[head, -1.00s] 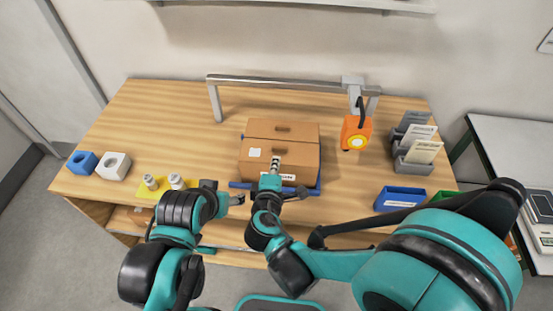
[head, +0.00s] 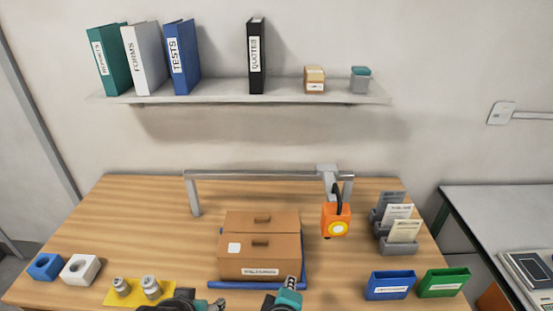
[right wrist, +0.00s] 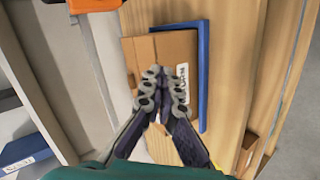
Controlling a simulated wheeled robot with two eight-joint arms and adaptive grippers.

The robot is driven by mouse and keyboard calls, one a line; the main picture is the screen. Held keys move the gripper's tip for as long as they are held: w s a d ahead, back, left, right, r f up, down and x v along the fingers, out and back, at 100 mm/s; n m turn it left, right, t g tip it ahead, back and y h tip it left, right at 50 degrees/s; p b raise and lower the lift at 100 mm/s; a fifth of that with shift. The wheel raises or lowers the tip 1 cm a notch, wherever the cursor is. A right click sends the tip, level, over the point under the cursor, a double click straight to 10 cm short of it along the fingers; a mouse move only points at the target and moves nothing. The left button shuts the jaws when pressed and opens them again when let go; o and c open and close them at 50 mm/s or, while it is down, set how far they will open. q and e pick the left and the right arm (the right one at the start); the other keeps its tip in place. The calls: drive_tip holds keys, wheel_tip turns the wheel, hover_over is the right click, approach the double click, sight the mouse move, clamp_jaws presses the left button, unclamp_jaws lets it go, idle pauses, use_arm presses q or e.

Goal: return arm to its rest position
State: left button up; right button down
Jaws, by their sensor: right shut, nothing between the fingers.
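My right gripper (head: 290,284) shows at the bottom middle of the head view, in front of the brown cardboard box (head: 260,256). In the right wrist view the right gripper (right wrist: 163,78) has its fingers together and empty, with the box (right wrist: 140,52) beyond the tips. I cannot tell whether they touch. My left gripper (head: 216,305) only just shows at the bottom edge of the head view, left of the right one. Its fingers are too cut off to read. Most of both arms is out of the head view.
The box sits on a blue tray (head: 213,284). A metal frame (head: 250,175) spans behind it, with an orange device (head: 336,220) hanging at right. Blue (head: 390,285) and green (head: 443,283) bins stand right. A yellow holder (head: 128,296) with weights lies left. A shelf (head: 225,90) is above.

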drive_tip(key=s+d+f+m+g+y+b, duration=0.1)
drive_tip(key=s+d+m+g, duration=0.1)
drive_tip(key=d+m, duration=0.4)
drive_tip(key=s+d+f+m+g+b, duration=0.1)
drive_tip(key=s+d+m, duration=0.3)
drive_tip(key=d+m, duration=0.3)
drive_tip(key=shift+d+g+y+b, duration=0.3)
drive_tip(key=shift+d+g+y, duration=0.1)
drive_tip(key=shift+d, duration=0.65)
drive_tip(key=shift+f, duration=0.1)
